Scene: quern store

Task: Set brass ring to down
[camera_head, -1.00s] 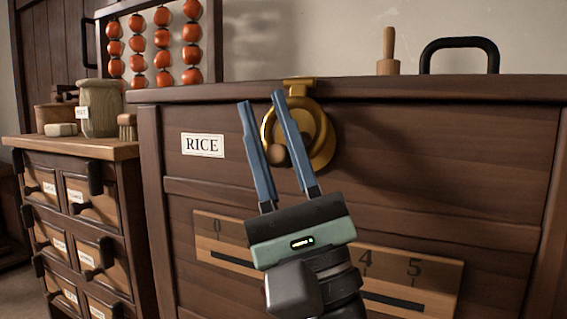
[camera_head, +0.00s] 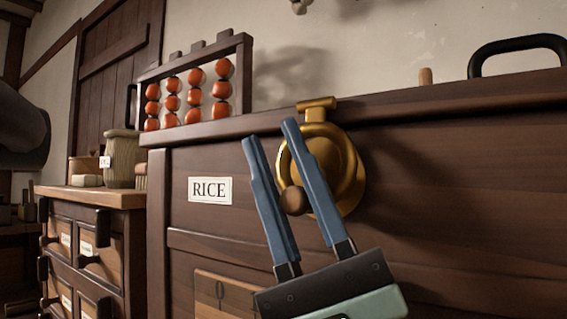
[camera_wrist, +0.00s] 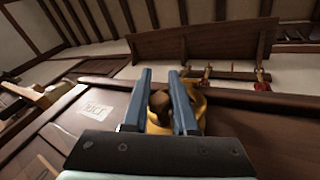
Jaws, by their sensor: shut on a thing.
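The brass ring (camera_head: 350,165) hangs from a brass bracket (camera_head: 318,106) at the top edge of the chest front marked RICE. A round brown knob (camera_head: 294,200) sits at the ring's lower left. My gripper (camera_head: 270,133) points upward in front of the chest, with its blue fingers on either side of the knob, shut on it. The right finger hides part of the ring. In the wrist view the knob (camera_wrist: 159,103) shows between the fingers, with brass (camera_wrist: 199,104) behind them.
The wooden chest (camera_head: 440,190) fills the right side. An abacus with orange beads (camera_head: 195,90), a pale jar (camera_head: 120,160) and a labelled drawer cabinet (camera_head: 95,240) stand to the left. A black handle (camera_head: 520,45) rises at the chest's top right.

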